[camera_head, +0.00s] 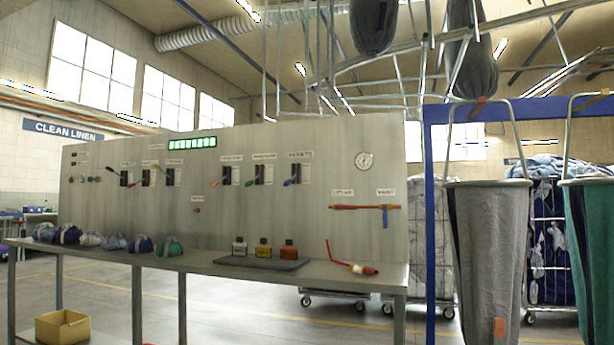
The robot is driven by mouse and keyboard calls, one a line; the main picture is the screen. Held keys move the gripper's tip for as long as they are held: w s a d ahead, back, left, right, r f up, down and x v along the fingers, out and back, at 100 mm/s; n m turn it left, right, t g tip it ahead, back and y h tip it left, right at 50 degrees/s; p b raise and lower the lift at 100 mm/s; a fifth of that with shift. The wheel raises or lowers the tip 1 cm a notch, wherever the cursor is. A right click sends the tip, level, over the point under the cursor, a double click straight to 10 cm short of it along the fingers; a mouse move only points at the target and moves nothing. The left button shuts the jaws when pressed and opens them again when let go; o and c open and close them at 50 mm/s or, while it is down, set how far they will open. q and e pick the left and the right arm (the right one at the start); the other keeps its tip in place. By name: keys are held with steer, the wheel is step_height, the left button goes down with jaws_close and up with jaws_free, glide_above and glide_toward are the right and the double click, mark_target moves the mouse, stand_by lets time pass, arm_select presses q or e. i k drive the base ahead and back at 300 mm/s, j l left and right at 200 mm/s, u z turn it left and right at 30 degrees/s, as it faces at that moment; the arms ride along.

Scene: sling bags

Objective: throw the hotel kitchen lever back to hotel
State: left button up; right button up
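A grey control panel (230,215) stands behind a long bench. It carries several levers on black plates under small white labels that I cannot read well. In the left group are a lever with a reddish handle (132,184), one with a pale handle (157,169) and a third lever (171,181). I cannot tell which one is the hotel kitchen lever. Neither of my grippers is in view.
A yellow bin (62,327) sits below. Hanging bags (488,250) and wheeled cages (432,230) stand at right.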

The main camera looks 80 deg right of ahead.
mark_target(287, 183)
steer(key=z, duration=2.55)
steer(key=i+j+z, duration=0.8)
steer(key=j+z, duration=0.15)
steer(key=j, duration=0.2)
